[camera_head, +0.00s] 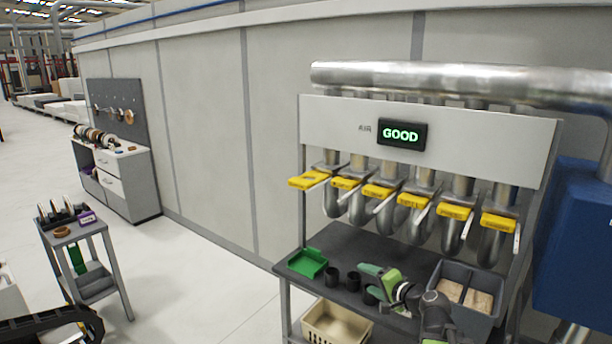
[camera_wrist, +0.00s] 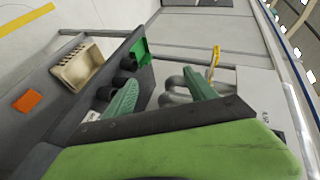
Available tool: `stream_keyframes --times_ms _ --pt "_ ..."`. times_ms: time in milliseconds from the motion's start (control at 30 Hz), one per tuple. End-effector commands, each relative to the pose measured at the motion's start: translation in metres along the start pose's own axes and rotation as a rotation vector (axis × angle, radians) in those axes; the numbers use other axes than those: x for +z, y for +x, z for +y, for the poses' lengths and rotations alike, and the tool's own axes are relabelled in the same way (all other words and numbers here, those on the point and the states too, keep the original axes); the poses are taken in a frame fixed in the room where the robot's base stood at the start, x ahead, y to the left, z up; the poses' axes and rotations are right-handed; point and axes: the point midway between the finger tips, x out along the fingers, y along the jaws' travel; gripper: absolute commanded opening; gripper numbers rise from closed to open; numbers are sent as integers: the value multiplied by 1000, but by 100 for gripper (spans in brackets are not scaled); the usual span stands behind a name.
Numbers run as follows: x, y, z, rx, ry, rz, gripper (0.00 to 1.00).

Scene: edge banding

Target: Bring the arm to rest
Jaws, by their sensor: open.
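My gripper (camera_head: 368,281) is at the front of the dark bench under the row of pipes, its green fingers pointing left. In the wrist view, the two ribbed green fingers of my gripper (camera_wrist: 162,93) are spread apart with nothing held between them. Part of my arm shows at the lower right of the head view; its lower part is cut off by the frame.
A green tray (camera_head: 307,263) and black cups (camera_head: 353,281) lie left of my gripper; a grey bin (camera_head: 465,291) stands right. Pipes with yellow tags (camera_head: 378,192) hang above. A cream basket (camera_head: 337,325) sits below. The floor at left is open around a small cart (camera_head: 79,262).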

Motion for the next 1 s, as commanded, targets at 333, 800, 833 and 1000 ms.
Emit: stream_keyframes --times_ms 333,800,833,1000 --pt "192 2 97 591 -630 -607 65" --pt "170 -79 156 972 -737 -800 65" --pt "170 -79 156 972 -737 -800 65" --pt "170 -79 156 972 -737 -800 65"
